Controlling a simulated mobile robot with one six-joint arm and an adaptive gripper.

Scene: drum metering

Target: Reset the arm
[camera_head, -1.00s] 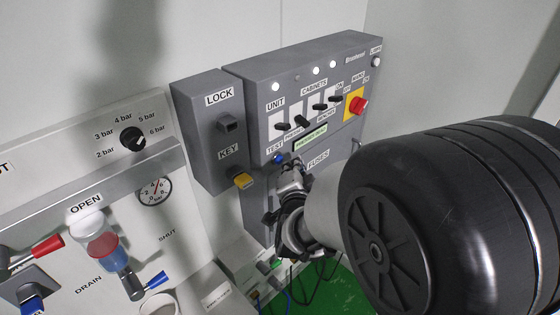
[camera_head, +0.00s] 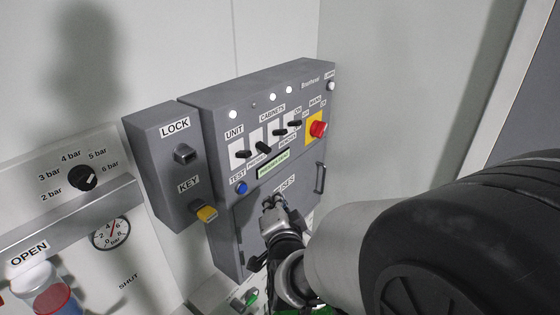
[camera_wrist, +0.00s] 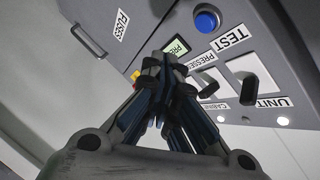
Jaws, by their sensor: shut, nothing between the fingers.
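My gripper (camera_head: 272,203) is in front of the grey control cabinet, below its row of black switches and over the fuses door. In the wrist view my gripper (camera_wrist: 172,62) has its fingertips together, with nothing between them. It partly covers the FUSES label in the head view. The blue TEST button (camera_head: 241,188) is to the left of the fingers and stands clear of them. The button also shows in the wrist view (camera_wrist: 206,20). The green display (camera_head: 273,164) is just above the gripper.
The grey lock box (camera_head: 181,155) with a yellow key (camera_head: 206,213) adjoins the cabinet on the left. A red knob (camera_head: 318,129) is at the cabinet's upper right. The fuses door handle (camera_head: 320,178) protrudes right of my gripper. A pressure gauge (camera_head: 110,233) is at left.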

